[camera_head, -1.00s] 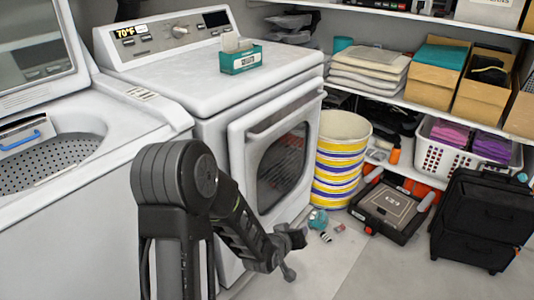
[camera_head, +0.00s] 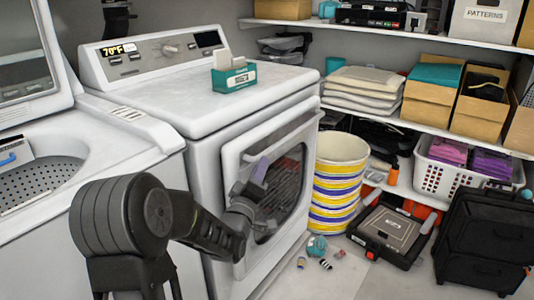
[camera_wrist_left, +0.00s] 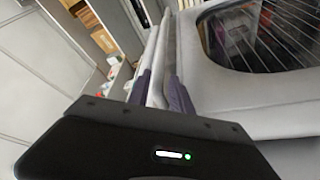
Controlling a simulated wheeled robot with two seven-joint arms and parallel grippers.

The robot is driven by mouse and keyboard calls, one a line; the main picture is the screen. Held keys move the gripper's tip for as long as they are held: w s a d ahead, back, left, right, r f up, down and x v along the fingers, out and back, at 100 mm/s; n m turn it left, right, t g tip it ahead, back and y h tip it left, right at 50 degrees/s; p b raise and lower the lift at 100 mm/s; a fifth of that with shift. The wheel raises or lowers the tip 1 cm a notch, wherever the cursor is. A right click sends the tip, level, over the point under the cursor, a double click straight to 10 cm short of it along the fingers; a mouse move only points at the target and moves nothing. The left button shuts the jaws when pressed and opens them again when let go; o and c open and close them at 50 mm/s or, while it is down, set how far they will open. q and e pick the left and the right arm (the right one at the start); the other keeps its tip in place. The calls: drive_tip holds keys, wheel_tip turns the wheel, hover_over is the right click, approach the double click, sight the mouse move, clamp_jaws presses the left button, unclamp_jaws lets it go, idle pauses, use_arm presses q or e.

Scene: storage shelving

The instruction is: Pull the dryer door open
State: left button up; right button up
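The white dryer (camera_head: 200,100) stands in the middle of the head view. Its front door (camera_head: 232,190), with a dark window, looks shut. A pale handle bar (camera_head: 285,130) runs along the door's upper edge. My left gripper (camera_head: 256,178) is in front of the door, covering part of the window. In the left wrist view its two purple-tipped fingers (camera_wrist_left: 158,92) are apart, with the pale handle bar (camera_wrist_left: 154,62) running between them. The door (camera_wrist_left: 232,88) is to their right there. Firm contact cannot be made out. My right gripper is not in view.
A striped basket (camera_head: 340,180) stands close to the dryer's right. Small items (camera_head: 318,248) and a black case (camera_head: 388,235) lie on the floor. A black suitcase (camera_head: 485,240) stands at the right. A green box (camera_head: 234,78) sits on the dryer.

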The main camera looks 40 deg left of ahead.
sight(267, 150)
use_arm(q)
drive_tip(key=x, duration=0.7)
drive_tip(key=shift+c, duration=0.3)
clamp_jaws()
idle(1.1)
